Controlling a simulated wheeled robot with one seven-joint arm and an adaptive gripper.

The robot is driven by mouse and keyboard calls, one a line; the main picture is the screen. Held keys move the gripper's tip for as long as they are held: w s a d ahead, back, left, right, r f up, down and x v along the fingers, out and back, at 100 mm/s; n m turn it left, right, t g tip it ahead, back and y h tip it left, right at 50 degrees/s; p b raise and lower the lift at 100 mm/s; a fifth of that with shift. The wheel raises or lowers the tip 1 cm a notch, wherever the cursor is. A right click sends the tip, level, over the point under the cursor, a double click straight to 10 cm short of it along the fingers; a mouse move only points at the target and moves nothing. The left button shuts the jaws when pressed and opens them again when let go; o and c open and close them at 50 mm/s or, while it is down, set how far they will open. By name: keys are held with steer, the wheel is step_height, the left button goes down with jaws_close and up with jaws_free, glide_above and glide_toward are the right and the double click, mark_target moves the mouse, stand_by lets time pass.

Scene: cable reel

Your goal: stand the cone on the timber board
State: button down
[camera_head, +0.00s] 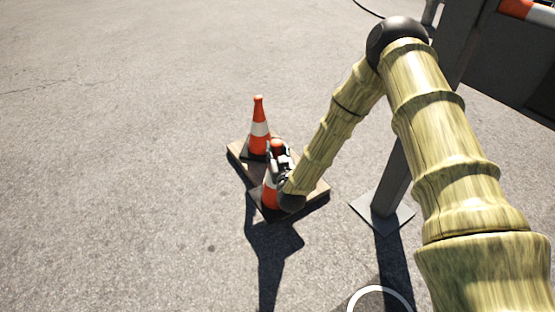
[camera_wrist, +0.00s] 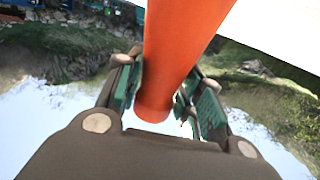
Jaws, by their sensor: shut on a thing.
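My gripper (camera_head: 279,162) is shut on an orange and white cone (camera_head: 270,193), near its top. In the camera_head view the held cone looks about upright over the near part of the timber board (camera_head: 238,154). My gripper and wrist hide part of it, and I cannot tell whether its base touches the board. A second orange and white cone (camera_head: 259,134) stands upright on the far left part of the board.
A grey post (camera_head: 393,185) with a square foot plate stands right of the board. A dark panel (camera_head: 500,50) is at the upper right. A white ring-shaped edge (camera_head: 380,291) shows at the bottom. The asphalt left of the board is clear.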

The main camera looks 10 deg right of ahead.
steer(key=w+d+f+b, duration=0.4)
steer(key=w+d+b, duration=0.4)
steer(key=w, duration=0.4)
steer(key=shift+w+d+f+b, duration=0.35)
steer(key=shift+d+f, duration=0.05)
steer(key=shift+d, duration=0.4)
steer(key=c, duration=0.9)
jaws_free()
steer(key=shift+f, duration=0.15)
steer(key=shift+c, duration=0.2)
